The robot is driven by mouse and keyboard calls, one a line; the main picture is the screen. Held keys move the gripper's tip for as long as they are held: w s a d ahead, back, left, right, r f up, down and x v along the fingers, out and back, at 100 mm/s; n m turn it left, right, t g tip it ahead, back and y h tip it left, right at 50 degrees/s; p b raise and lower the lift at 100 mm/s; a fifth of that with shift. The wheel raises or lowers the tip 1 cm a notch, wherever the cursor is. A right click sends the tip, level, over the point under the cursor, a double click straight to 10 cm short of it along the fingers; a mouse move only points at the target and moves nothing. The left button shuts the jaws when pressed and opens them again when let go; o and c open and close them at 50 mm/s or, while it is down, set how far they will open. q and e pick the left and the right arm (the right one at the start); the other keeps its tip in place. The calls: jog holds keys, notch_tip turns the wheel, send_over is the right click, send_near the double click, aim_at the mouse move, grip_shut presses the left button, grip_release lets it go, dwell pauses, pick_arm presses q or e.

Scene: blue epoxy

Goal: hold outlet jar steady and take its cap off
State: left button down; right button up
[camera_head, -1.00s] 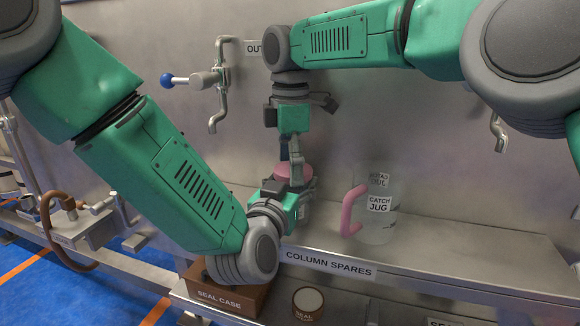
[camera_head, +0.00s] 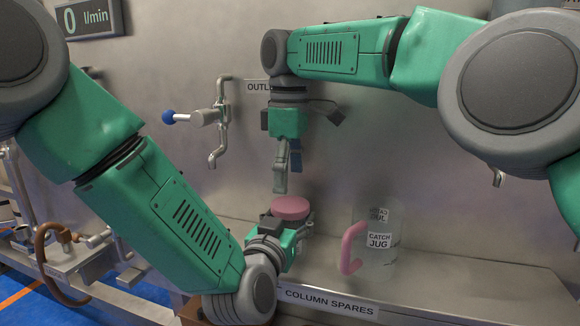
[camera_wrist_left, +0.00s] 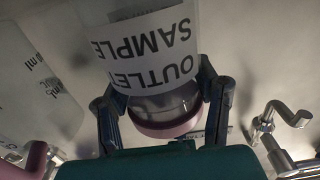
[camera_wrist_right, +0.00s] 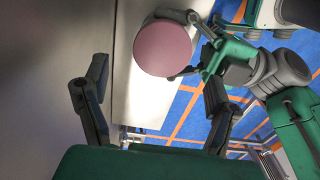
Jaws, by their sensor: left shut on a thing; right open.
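The outlet jar (camera_wrist_left: 145,45) is clear with a white OUTLET SAMPLE label, seen upside down in the left wrist view. My left gripper (camera_wrist_left: 158,88) is shut on it, a finger on each side. The pink cap (camera_head: 290,207) sits on the jar at my left gripper (camera_head: 297,224); its rim also shows in the left wrist view (camera_wrist_left: 165,128). My right gripper (camera_head: 284,188) is open and empty, pointing down just above the cap. In the right wrist view, the round cap (camera_wrist_right: 163,47) lies beyond the fingers (camera_wrist_right: 155,75), toward the right one. My left gripper hides most of the jar in the head view.
A clear catch jug (camera_head: 378,238) with a pink handle stands right of the jar on the steel ledge (camera_head: 470,275). A tap with a blue knob (camera_head: 168,118) is on the wall at left. The ledge right of the jug is clear.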

aim_at(290, 204)
jog(key=m, duration=0.3)
jog(key=r+m, duration=0.1)
jog(key=m, duration=0.3)
jog(key=shift+r, duration=0.15)
jog(key=m, duration=0.3)
jog(key=r+m, duration=0.1)
jog(key=m, duration=0.2)
jog(key=shift+m, duration=0.3)
jog(key=shift+f, duration=0.4)
jog(key=shift+s+d+f, duration=0.1)
jog(key=shift+f, duration=3.45)
jog(key=c, duration=1.2)
jog(key=shift+n, duration=1.2)
jog(key=shift+c, duration=0.2)
jog(key=shift+s+r, duration=0.15)
jog(key=shift+r, duration=0.15)
